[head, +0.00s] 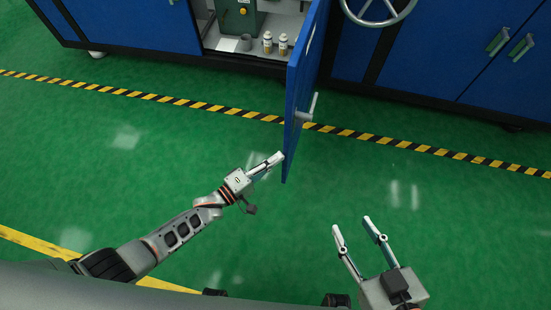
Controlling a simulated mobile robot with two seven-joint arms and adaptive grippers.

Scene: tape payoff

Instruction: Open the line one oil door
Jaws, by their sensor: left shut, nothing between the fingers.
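The blue oil door (305,75) stands swung wide open, its edge pointing toward me, with a grey handle (308,108) on its right-hand face. Behind it the cabinet opening shows a green machine part (238,15) and small bottles on the cabinet floor. My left gripper (279,158) is shut and empty, its tips close to the lower left side of the door; I cannot tell whether they touch it. My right gripper (352,222) is open and empty, over the floor to the right of the door and nearer to me.
Two white bottles (283,44) and a grey cup (245,42) stand inside the cabinet. A handwheel (379,8) and closed blue doors (470,60) are at the right. A yellow-black floor stripe (385,139) runs along the cabinets. The green floor is otherwise clear.

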